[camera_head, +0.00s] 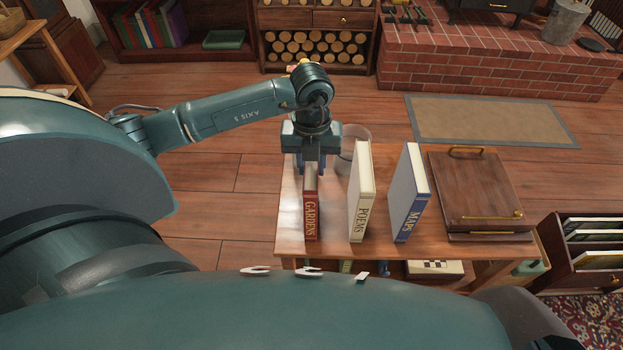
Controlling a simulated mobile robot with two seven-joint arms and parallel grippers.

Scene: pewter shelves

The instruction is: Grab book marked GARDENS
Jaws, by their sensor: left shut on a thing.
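The red book marked GARDENS (311,217) stands upright on the wooden table (290,235) near its left edge, spine facing me. My left gripper (311,168) reaches down from above and is shut on the upper part of this book. The gripper hides part of the book's top. The white POEMS book (361,195) stands upright to its right, apart from it. The blue and white MAPS book (409,195) stands further right. My right gripper is not in view.
A wooden box (478,190) with brass handles lies on the table's right side. A clear container (354,140) stands behind the gripper, close to it. A wooden rack of books (597,255) stands at the right. Open floor lies left of the table.

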